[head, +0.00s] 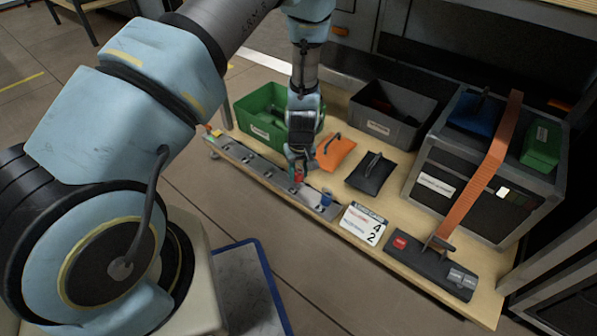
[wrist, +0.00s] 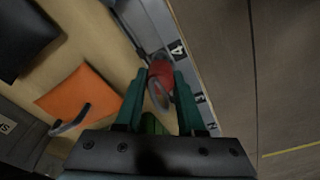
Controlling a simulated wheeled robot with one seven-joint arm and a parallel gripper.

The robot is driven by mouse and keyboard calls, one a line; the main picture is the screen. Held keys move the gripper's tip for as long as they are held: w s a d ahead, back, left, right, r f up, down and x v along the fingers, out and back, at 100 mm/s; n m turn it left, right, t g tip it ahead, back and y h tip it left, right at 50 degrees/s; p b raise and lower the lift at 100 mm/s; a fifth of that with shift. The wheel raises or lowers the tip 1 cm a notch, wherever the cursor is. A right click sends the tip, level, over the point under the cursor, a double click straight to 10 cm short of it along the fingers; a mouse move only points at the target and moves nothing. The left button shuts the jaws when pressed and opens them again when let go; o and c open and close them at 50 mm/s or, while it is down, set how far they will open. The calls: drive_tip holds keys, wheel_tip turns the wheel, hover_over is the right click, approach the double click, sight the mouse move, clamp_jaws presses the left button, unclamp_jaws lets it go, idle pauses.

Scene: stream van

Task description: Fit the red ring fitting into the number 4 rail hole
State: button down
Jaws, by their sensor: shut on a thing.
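The fitting is beside the printed 4 on the rail (wrist: 183,66); labels 3 and 2 lie nearer the gripper. The number 4 hole is hidden under the fitting, and I cannot tell whether the fitting's lower end has entered it.
A blue fitting (head: 326,199) stands at the rail's right end. A card (head: 364,224) reads 4 and 2. An orange pad (head: 335,152) and a black pad (head: 371,171) with handles lie behind. A green bin (head: 262,121), a grey bin (head: 400,127) and a strapped case (head: 433,186) stand farther back.

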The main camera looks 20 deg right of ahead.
drive_tip(key=shift+f+b, duration=0.65)
drive_tip(key=shift+f, duration=0.8)
drive_tip(key=shift+c, duration=2.2)
unclamp_jaws()
drive_tip(key=r+p, duration=0.1)
drive_tip(key=r, duration=0.2)
drive_tip(key=s+r+p, duration=0.1)
drive_tip(key=r, duration=0.3)
drive_tip(key=r+p, duration=0.2)
drive_tip(key=r, duration=0.1)
drive_tip(key=shift+s+r, duration=0.15)
drive_tip(key=shift+r, duration=0.25)
